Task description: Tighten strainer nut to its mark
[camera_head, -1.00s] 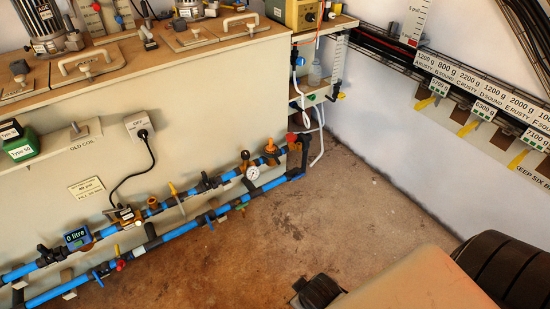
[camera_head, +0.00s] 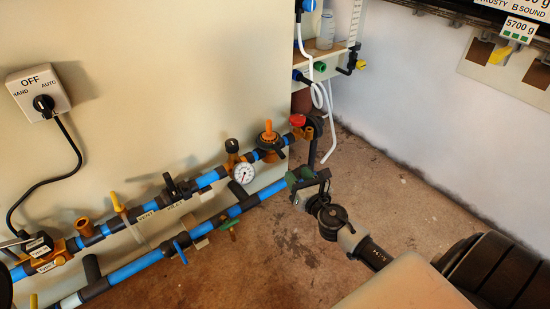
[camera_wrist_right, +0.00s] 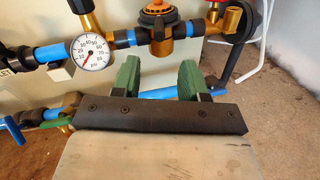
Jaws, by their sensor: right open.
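My right gripper (camera_head: 308,178) reaches in from the lower right, with green finger pads, at the right end of the lower blue pipe (camera_head: 245,205). In the wrist view my right gripper (camera_wrist_right: 160,78) is open and empty, its two pads wide apart. The pipe shows beyond and between the pads. Above them are the orange-topped brass fitting (camera_wrist_right: 158,32) and the pressure gauge (camera_wrist_right: 90,51). Brass fittings (camera_head: 60,254) sit at the left of the upper pipe. I cannot tell which fitting has the strainer nut, and no mark is readable. My left gripper is not in view.
The beige panel (camera_head: 180,80) backs the pipes. A HAND/OFF/AUTO switch (camera_head: 38,92) hangs on it with a black cable. A red-topped fitting (camera_head: 298,120) and white hose (camera_head: 329,125) are close to my gripper. The floor (camera_head: 385,195) in front is open.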

